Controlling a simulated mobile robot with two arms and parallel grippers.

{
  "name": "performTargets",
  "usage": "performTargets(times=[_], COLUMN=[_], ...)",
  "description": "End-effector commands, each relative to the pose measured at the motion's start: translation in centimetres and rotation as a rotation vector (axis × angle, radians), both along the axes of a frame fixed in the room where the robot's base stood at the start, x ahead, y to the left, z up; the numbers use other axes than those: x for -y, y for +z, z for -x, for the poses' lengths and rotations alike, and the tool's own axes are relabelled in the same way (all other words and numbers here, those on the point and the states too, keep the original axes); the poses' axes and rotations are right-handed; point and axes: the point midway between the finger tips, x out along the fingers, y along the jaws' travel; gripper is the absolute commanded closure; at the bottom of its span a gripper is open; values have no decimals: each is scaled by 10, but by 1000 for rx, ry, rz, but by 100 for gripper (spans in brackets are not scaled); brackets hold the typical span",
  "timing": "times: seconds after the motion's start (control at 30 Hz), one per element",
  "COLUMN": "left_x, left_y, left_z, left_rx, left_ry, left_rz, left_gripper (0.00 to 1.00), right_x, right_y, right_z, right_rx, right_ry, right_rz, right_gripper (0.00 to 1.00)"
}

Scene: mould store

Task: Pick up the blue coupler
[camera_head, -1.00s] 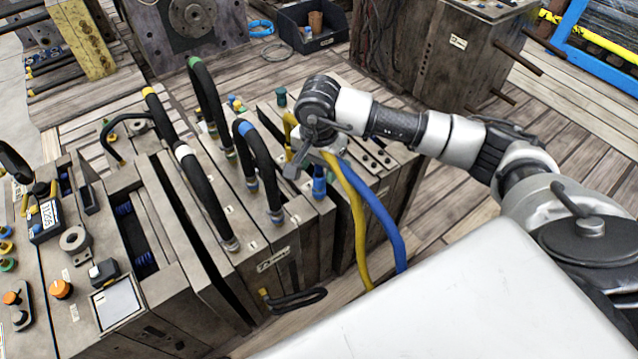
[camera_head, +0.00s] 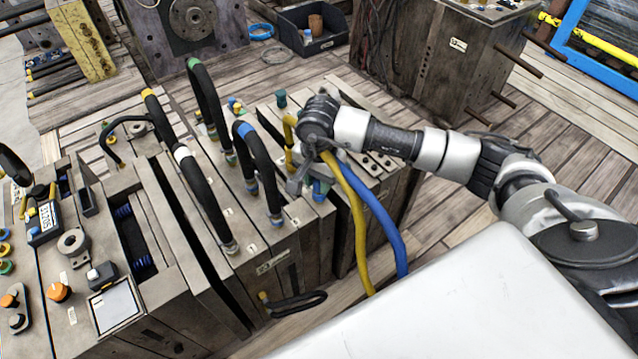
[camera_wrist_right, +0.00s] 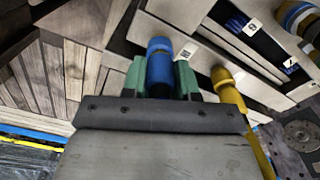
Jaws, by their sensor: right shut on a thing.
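The blue coupler (camera_wrist_right: 160,70) sits between the green finger pads of my right gripper (camera_wrist_right: 160,82) in the right wrist view. The pads are shut on its sides. In the head view my right gripper (camera_head: 318,182) is low at the front right of the mould block, and a little of the blue coupler (camera_head: 320,193) shows beside it. The gripper hides most of the coupler there. I cannot tell whether the coupler is still seated on the block. My left gripper is not in view.
A yellow coupler (camera_wrist_right: 222,76) with a yellow hose (camera_head: 360,240) is close beside the gripper. A blue hose (camera_head: 385,225) hangs next to it. Black looped hoses (camera_head: 262,165) stand on the mould blocks to the left.

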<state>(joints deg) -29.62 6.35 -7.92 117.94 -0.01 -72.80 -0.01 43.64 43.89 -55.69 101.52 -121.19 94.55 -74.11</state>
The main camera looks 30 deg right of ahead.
Motion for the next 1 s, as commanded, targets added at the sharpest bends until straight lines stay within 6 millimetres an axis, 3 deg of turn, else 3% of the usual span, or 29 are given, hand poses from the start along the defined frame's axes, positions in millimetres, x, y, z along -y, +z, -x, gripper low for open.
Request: performTargets(times=[0.27,0.47,0.8,1.0], left_x=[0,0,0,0], left_y=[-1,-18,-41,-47], left_z=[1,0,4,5], left_rx=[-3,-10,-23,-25], left_ry=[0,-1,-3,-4], left_rz=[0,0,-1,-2], left_gripper=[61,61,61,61], right_x=[0,1,22,29], right_y=[11,45,85,102], right_z=[-1,-1,71,98], right_rx=[4,6,2,1], right_ry=[0,1,1,-1], right_rz=[0,0,3,2], right_gripper=[100,100,100,100])
